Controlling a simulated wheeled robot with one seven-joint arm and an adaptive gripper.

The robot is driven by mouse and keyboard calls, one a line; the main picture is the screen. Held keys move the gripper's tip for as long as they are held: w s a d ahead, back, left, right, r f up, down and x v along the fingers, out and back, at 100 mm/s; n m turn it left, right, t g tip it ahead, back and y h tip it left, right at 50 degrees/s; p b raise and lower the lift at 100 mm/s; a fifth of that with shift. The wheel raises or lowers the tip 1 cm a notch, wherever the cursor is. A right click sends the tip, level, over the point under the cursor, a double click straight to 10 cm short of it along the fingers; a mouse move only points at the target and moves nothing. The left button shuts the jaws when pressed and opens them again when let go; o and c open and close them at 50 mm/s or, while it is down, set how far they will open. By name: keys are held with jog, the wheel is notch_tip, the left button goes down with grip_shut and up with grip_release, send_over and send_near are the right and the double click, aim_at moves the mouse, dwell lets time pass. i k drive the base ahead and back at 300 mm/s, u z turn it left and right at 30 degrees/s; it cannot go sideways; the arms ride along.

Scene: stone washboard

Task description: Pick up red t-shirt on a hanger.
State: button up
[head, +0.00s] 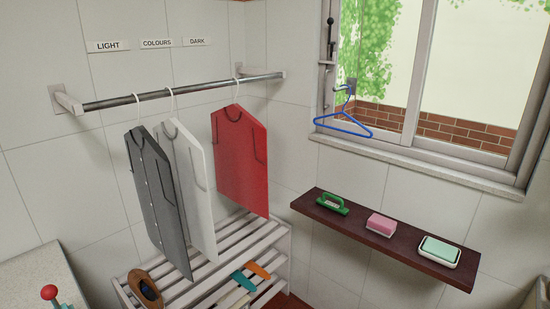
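The red t-shirt (240,155) hangs on a white hanger (238,82) from the metal rail (190,88), near the rail's right end. A white shirt (195,180) and a dark grey shirt (157,195) hang to its left on the same rail. The grey one overlaps part of the white one; the red one hangs apart from them with a gap. My gripper is not in this view.
A slatted white rack (230,262) with brushes stands below the shirts. A dark shelf (385,240) with a green brush (331,204), pink item (381,224) and soap dish (438,251) is at right. A blue hanger (345,126) hangs by the window. A red knob (49,292) shows lower left.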

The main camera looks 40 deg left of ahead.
aim_at(239, 140)
jog(key=u, duration=0.15)
jog(key=i, duration=0.65)
jog(key=u, duration=1)
jog(key=i, duration=0.5)
jog(key=u, duration=0.55)
